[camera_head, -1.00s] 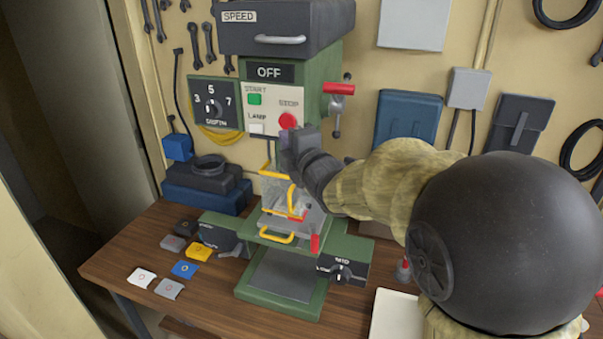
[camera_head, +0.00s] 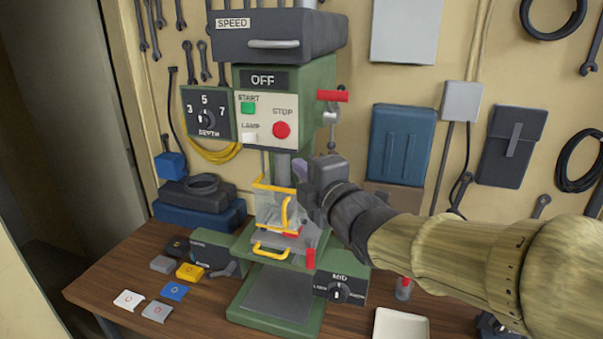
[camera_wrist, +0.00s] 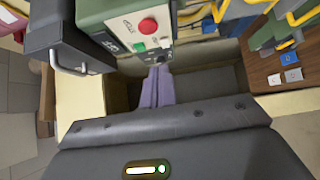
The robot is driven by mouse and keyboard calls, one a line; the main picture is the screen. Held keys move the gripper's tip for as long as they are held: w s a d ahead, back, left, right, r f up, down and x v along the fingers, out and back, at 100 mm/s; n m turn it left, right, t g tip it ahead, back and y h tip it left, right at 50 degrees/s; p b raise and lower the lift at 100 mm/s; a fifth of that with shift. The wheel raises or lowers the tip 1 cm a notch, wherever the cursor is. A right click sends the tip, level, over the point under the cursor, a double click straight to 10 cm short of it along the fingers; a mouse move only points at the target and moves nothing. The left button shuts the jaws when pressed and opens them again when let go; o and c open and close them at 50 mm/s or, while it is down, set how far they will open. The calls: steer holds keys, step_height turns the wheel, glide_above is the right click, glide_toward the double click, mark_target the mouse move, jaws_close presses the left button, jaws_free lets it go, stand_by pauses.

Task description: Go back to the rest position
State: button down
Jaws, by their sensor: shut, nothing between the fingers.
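My gripper (camera_head: 302,170) is in front of the green drill press (camera_head: 287,82), to the right of its column and below the STOP button (camera_head: 282,130). In the wrist view its two purple-grey fingers (camera_wrist: 157,88) are together with nothing between them. The press panel reads OFF, with a green START button (camera_head: 248,107) and a white LAMP button (camera_head: 249,137). The wrist view shows the same panel at the top. My arm reaches in from the right and hides part of the table.
A yellow-edged clear guard (camera_head: 275,212) is close to my gripper's left. Several coloured tiles (camera_head: 174,290) lie on the wooden table (camera_head: 105,264). A white tray (camera_head: 402,325) is at the front right. Blue case (camera_head: 402,145) and tools hang on the wall.

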steer(key=s+d+f+m+g+h, duration=0.1)
steer(key=d+f+m+g+h, duration=0.2)
steer(key=d+f+m, duration=0.45)
steer(key=s+d+f+m+g+h, duration=0.15)
steer(key=f+m+h, duration=0.25)
steer(key=f, duration=0.6)
steer(key=s+d+f+m+g+h, duration=0.1)
steer(key=s+d+f+m+g, duration=0.2)
steer(key=s+f+m, duration=0.3)
steer(key=s+d+f+m+g, duration=0.4)
steer(key=s+f+m+g, duration=0.1)
steer(key=f, duration=0.3)
steer(key=shift+s+d+m+g+h, duration=0.15)
steer(key=shift+s+m+g+h, duration=0.25)
steer(key=shift+s+m, duration=0.4)
